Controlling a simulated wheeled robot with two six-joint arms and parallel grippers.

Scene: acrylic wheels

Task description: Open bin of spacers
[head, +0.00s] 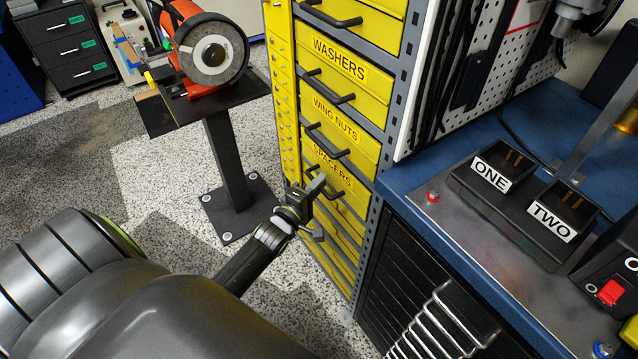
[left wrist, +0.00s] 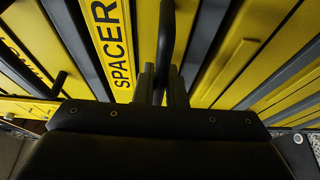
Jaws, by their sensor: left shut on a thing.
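The spacers bin (head: 345,178) is a yellow drawer labelled SPACERS in the tall drawer rack, below the wing nuts bin (head: 335,122). Its yellow front and label also show in the left wrist view (left wrist: 112,45). My left gripper (head: 316,188) is at the front of this bin. In the left wrist view my left gripper's two fingers (left wrist: 165,85) are shut on the dark bar handle (left wrist: 166,40) beside the label. The bin front looks about level with its neighbours; I cannot tell if it is slightly out. My right gripper is not in view.
The washers bin (head: 345,72) is higher in the rack. A blue workbench (head: 405,178) with black boxes marked ONE (head: 490,172) and TWO (head: 552,215) stands right of the rack. An orange grinder (head: 200,55) on a black pedestal stands to the left.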

